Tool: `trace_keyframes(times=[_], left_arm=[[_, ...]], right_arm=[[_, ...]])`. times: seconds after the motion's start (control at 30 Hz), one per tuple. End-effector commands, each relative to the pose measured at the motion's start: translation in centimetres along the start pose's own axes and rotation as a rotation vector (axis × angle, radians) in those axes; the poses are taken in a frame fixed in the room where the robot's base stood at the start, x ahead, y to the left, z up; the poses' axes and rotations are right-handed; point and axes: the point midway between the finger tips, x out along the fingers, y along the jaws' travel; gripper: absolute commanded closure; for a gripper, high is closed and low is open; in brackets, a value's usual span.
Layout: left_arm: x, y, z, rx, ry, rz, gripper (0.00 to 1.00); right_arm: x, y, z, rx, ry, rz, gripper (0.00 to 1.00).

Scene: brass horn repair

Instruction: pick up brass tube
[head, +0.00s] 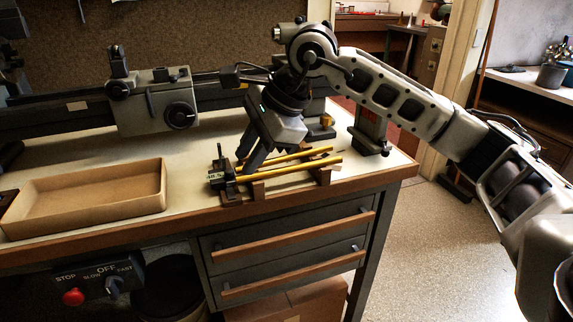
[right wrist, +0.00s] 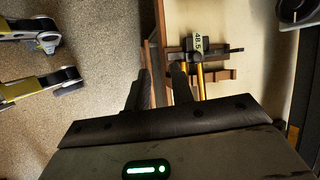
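Two slim brass tubes lie side by side on a small wooden rack (head: 258,191) near the front edge of the bench. The rear tube (head: 305,155) and the front tube (head: 300,168) run left to right in the head view. A dark end piece with a label reading about 48.5 (right wrist: 198,42) stands at their left end. My right gripper (head: 245,166) points down over the tubes near that end. In the right wrist view its fingers (right wrist: 158,80) are apart, with nothing seen between them but the bench edge; a tube (right wrist: 200,82) shows beside the right finger.
An open tan tray (head: 90,208) sits on the bench at left. A grey lathe-like machine (head: 152,100) runs along the back. A dark stand (head: 370,130) is at the bench's right end. Drawers (head: 290,240) are below; clear bench lies between tray and rack.

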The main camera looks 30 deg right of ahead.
Motion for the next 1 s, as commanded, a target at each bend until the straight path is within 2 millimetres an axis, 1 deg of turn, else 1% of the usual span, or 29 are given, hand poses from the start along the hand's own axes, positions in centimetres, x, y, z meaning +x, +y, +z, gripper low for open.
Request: trace_keyframes(times=[0.03,0.1,0.2,0.23,0.3,0.37,0.7,0.83,1.0], left_arm=[[0.1,0.0,0.1,-0.001,0.006,0.001,0.64],[0.1,0.0,-0.1,-0.003,0.012,0.003,0.64],[0.1,0.0,-0.1,-0.004,0.015,0.004,0.64],[0.2,0.1,-0.1,-0.005,0.015,0.004,0.64],[0.2,0.1,-0.1,-0.005,0.015,0.004,0.64],[0.2,0.0,0.0,-0.005,0.014,0.004,0.64],[0.2,0.0,0.1,-0.004,0.017,0.004,0.64],[0.2,0.1,0.1,-0.004,0.018,0.004,0.64],[0.2,0.1,0.0,-0.004,0.018,0.004,0.64]], right_arm=[[-2.3,-1.5,-2.4,-0.019,0.115,-0.064,0.77],[-5.0,-2.8,-5.1,-0.029,0.248,-0.120,0.77],[-7.8,-3.6,-7.4,-0.026,0.366,-0.165,0.77],[-8.3,-3.8,-7.9,-0.024,0.389,-0.173,0.77],[-8.6,-4.0,-8.6,-0.021,0.419,-0.180,0.77],[-8.1,-4.1,-9.1,-0.020,0.428,-0.181,0.77],[-1.7,-5.3,-11.9,-0.019,0.425,-0.179,0.77],[-0.2,-5.7,-12.6,-0.020,0.422,-0.182,0.77],[0.7,-5.9,-13.0,-0.021,0.422,-0.183,0.77]])
